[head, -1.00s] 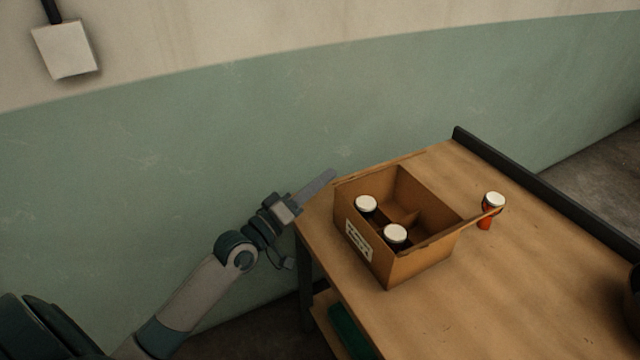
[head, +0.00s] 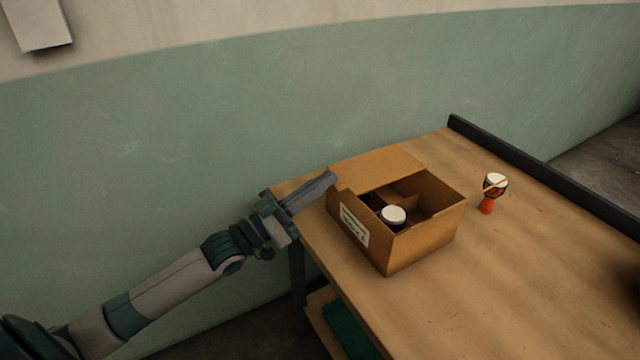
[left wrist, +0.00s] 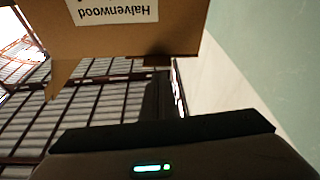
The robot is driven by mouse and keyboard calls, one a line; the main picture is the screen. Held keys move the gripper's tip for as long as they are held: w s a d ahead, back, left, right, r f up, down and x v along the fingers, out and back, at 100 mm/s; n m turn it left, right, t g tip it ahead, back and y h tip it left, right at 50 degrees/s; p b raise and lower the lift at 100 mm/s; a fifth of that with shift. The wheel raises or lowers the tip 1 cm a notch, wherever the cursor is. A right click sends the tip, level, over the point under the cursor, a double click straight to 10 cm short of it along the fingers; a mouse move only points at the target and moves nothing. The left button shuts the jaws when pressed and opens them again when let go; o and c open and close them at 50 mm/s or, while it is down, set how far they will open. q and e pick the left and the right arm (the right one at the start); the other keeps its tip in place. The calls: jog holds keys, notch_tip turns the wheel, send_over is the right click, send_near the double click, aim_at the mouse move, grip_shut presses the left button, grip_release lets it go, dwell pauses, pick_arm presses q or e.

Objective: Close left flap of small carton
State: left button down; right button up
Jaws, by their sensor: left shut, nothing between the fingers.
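A white-topped drum (head: 393,216) shows inside, in the uncovered part. My left gripper (head: 328,180) is shut and empty, its tip at the carton's upper left corner beside the flap; contact is unclear. The left wrist view shows the carton's labelled side (left wrist: 180,35) upside down, above the gripper's dark fingers. My right gripper is not in view.
An orange drum with a white top (head: 489,194) stands on the table (head: 500,270) right of the carton, with a thin strip across it. A dark raised rail (head: 540,172) lines the far edge. The table's front right is mostly clear.

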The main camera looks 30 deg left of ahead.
pick_arm(q)
jog(key=shift+d+f+m+g+h+b, duration=0.1)
jog(key=shift+f+m+g+h+b, duration=0.3)
jog(key=shift+m, duration=0.9)
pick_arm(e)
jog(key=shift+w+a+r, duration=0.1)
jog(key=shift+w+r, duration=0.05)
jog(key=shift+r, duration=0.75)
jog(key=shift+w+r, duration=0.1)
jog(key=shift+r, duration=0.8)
pick_arm(q)
jog(key=shift+f, duration=0.1)
jog(key=shift+r, duration=0.2)
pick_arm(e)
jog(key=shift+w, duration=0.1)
